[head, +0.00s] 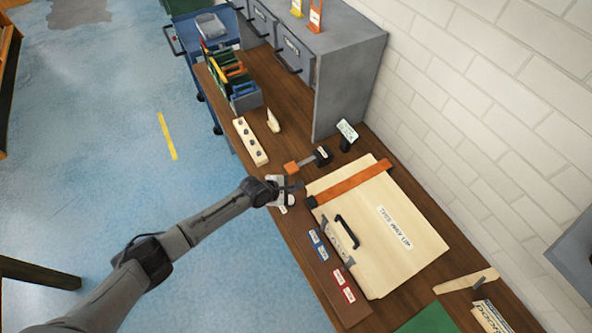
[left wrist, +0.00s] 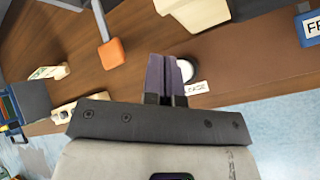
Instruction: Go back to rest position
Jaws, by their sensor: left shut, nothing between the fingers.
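My left gripper (head: 296,187) is over the wooden workbench (head: 284,226), close to the left edge of the pale wooden panel with the orange strap. In the left wrist view the two dark fingers (left wrist: 167,77) are together with nothing between them. My left arm reaches in from the lower left of the head view, stretched out over the blue floor. My right gripper is not in view.
The pale panel (head: 405,264) has a black handle and an orange strap (head: 352,182). An orange-tipped tool (head: 292,168) and a wooden block with holes (head: 250,142) lie nearby. A grey cabinet (head: 349,75) stands behind. Blue floor (head: 90,150) is open at left.

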